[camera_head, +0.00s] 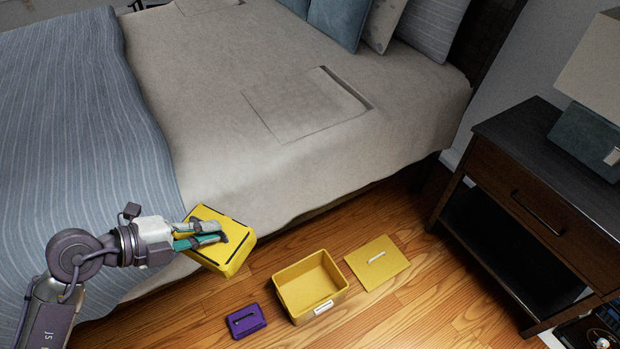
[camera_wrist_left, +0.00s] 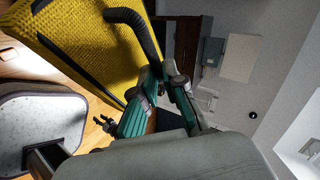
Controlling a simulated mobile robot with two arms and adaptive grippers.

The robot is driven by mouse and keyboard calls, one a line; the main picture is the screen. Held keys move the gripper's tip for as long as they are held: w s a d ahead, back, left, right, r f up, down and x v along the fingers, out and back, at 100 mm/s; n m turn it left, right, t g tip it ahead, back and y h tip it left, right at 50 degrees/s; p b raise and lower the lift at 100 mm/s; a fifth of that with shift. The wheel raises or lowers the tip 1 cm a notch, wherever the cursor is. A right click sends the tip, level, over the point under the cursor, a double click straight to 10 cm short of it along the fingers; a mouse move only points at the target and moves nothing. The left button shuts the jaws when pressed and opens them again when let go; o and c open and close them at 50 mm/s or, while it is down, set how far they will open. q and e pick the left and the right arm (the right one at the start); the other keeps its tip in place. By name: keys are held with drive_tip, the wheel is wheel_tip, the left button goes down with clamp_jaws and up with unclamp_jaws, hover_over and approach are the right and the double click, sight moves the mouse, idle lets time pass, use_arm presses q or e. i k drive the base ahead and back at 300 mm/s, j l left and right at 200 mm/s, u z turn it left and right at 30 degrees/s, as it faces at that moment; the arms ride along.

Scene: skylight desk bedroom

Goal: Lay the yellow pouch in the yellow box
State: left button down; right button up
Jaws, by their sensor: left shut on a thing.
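The yellow pouch (camera_head: 233,254) is a flat yellow case with dark trim, tilted in the air at the near edge of the bed. My left gripper (camera_head: 218,237) is shut on it. In the left wrist view the woven yellow pouch (camera_wrist_left: 92,48) fills the upper left, beside the gripper's green fingers (camera_wrist_left: 150,110). The open yellow box (camera_head: 340,289) stands on the wooden floor, right of and below the pouch, and looks empty. Its flat yellow lid (camera_head: 377,262) lies on the floor to its right. My right gripper is in neither view.
A small purple case (camera_head: 246,320) lies on the floor left of the box. The bed (camera_head: 300,160) borders the floor at the back, and a dark nightstand (camera_head: 550,190) stands at the right. Floor in front of the lid is clear.

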sight(307, 293)
drive_tip(key=i+l+u, duration=0.1)
drive_tip(key=u, duration=0.7)
drive_tip(key=l+u, duration=0.4)
drive_tip(key=l, duration=0.5)
drive_tip(key=k+l+u, duration=0.1)
drive_tip(key=l+u, duration=0.35)
drive_tip(key=l, duration=0.5)
